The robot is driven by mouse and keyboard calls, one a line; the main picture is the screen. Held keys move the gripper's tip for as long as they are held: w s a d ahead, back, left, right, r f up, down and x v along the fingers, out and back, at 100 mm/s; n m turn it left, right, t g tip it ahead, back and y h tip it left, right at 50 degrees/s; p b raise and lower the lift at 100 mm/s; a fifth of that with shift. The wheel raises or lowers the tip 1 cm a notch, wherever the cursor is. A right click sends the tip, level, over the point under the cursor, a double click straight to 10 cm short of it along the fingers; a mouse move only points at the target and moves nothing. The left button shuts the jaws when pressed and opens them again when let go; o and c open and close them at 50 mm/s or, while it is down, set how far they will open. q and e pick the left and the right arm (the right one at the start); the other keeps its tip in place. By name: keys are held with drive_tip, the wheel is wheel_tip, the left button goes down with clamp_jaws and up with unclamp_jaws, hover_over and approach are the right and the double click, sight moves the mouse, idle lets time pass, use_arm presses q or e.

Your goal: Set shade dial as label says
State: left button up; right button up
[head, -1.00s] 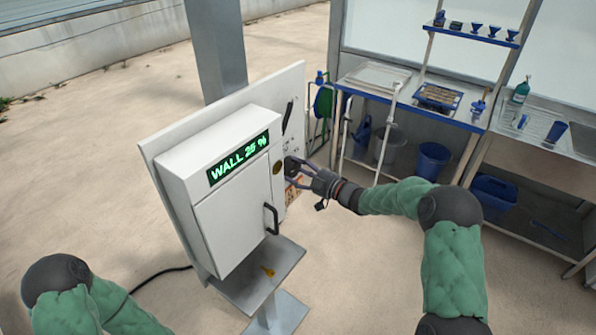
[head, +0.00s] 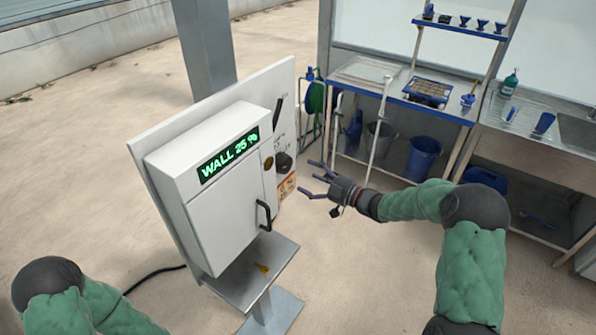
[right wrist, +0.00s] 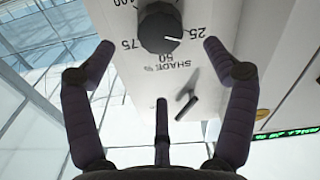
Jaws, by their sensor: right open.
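The black shade dial (head: 284,162) is on the side panel of the white control box (head: 222,190). In the right wrist view the dial (right wrist: 158,28) has a white mark pointing close to the printed 25, with 50 below and 75 at left. The green display (head: 229,155) reads WALL 25 %. An orange label (head: 286,187) sits under the dial; its text is too small to read. My right gripper (head: 309,178) is open and empty, a little right of the dial and apart from it. My left gripper is out of the picture.
A black lever (head: 279,103) is above the dial. The box door has a black handle (head: 264,215), and a grey shelf (head: 255,272) is below. A workbench (head: 395,92) with buckets stands behind at right. The floor between is clear.

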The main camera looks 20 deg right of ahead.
drive_tip(key=shift+v, duration=1.9)
